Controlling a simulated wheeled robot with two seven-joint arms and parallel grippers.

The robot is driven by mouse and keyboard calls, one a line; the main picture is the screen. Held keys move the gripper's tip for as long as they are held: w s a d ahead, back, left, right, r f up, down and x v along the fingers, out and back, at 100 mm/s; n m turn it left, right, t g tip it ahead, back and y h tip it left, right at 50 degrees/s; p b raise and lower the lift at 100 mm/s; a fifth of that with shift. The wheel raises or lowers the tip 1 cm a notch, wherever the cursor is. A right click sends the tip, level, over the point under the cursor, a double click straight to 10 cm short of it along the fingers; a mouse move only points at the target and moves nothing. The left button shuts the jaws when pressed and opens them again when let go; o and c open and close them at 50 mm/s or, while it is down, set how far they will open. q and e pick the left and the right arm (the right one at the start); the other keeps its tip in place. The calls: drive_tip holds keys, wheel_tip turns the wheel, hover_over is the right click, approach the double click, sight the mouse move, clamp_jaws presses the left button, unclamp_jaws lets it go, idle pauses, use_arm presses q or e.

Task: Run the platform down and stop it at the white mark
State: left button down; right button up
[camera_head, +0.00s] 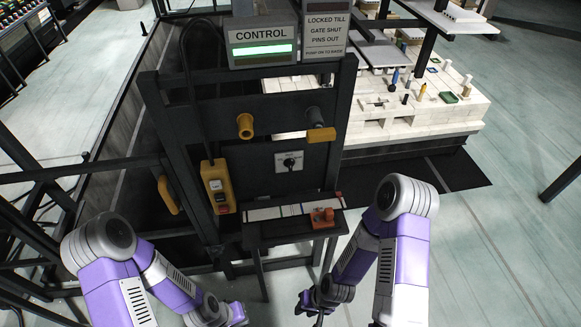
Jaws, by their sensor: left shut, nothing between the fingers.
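A dark control stand (240,150) fills the middle of the view. A yellow pendant box (217,187) with buttons hangs on its left side from a black cable. A small dark shelf (293,228) carries a white strip (270,212) with coloured lines, and an orange-red piece (322,217) sits at its right part. I cannot tell which part is the platform or the white mark. My left arm ends at the bottom edge, its fingers out of view. My right gripper (318,309) is low, in front of the shelf and apart from it, cut off by the bottom edge.
A lit CONTROL sign (263,46) and a notice plate (325,34) top the stand.

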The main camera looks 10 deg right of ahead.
drive_tip(key=shift+f, duration=0.1)
idle(0.8)
wheel_tip(320, 180, down, 4)
drive_tip(key=b, duration=0.4)
drive_tip(key=shift+s, duration=0.1)
